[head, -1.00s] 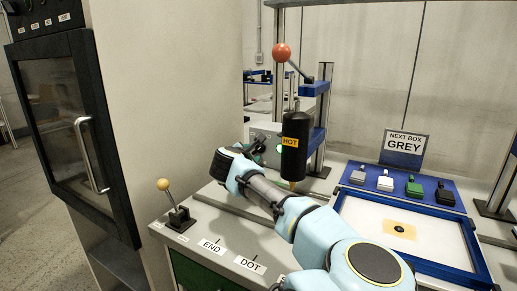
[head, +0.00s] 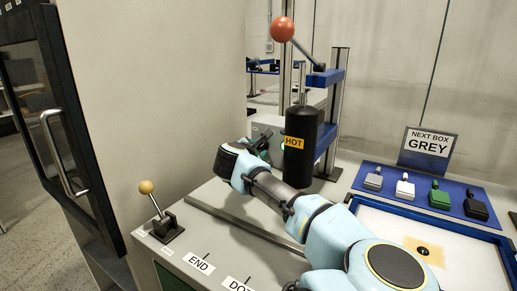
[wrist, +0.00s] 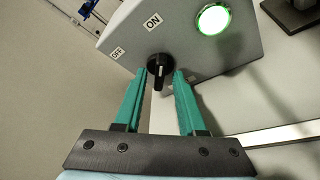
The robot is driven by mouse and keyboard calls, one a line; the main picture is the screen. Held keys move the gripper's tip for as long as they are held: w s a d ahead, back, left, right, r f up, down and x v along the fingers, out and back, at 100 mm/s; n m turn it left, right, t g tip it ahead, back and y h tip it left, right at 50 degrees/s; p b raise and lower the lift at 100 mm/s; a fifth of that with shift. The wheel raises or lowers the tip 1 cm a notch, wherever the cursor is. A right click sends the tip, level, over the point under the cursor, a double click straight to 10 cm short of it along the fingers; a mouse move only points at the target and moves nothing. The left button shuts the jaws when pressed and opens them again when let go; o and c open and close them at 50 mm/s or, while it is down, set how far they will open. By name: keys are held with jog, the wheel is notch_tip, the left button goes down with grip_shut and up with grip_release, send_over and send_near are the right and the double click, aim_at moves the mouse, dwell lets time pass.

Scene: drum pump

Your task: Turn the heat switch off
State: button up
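The heat switch is a black rotary knob (wrist: 160,70) with a white mark, on a pale box (wrist: 185,45) in the wrist view. An ON label (wrist: 152,21) is above it and an OFF label (wrist: 117,52) is to its left. A green lamp (wrist: 212,19) on the box is lit. My gripper (wrist: 160,75) points at the knob, with one teal finger on each side and small gaps showing, so it looks open. In the head view my gripper (head: 262,146) is in front of the box (head: 262,127), and the knob is hidden there.
A black cylinder labelled HOT (head: 301,150) stands close to the right of my gripper. A red-ball lever (head: 283,29) is above it. A yellow-knobbed lever (head: 159,212) is at front left, and a blue-edged tray (head: 460,225) is at right.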

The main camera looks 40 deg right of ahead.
grip_shut()
jog(key=shift+r, duration=0.1)
dwell(0.5)
jog(key=shift+w+a+r+n+g+p, duration=0.15)
jog(key=shift+n+g+p, duration=0.2)
jog(key=shift+n+p, duration=0.25)
jog(key=shift+w+d+r+n+g+p, duration=0.1)
jog(key=shift+n+g+p, duration=0.25)
jog(key=shift+n+p, duration=0.2)
jog(key=shift+w+n+g+p, duration=0.1)
jog(key=shift+n+g+p, duration=0.75)
jog(key=shift+n, duration=0.3)
jog(key=n+g, duration=0.1)
jog(key=n, duration=0.1)
jog(key=shift+w+a+f+n+g+h, duration=0.1)
jog(key=shift+w+a+n+g+h, duration=0.1)
jog(key=shift+n+g+h, duration=0.15)
jog(key=shift+w+f+n+g+h, duration=0.15)
jog(key=shift+n+g+h, duration=0.1)
jog(key=shift+n+g, duration=0.55)
jog(key=n+g+h+b, duration=0.1)
jog(key=n, duration=0.2)
jog(key=shift+w+f+b, duration=0.1)
jog(key=shift+f+b, duration=0.05)
jog(key=shift+b, duration=0.2)
jog(key=shift+n+g, duration=0.25)
jog(key=shift+g, duration=0.15)
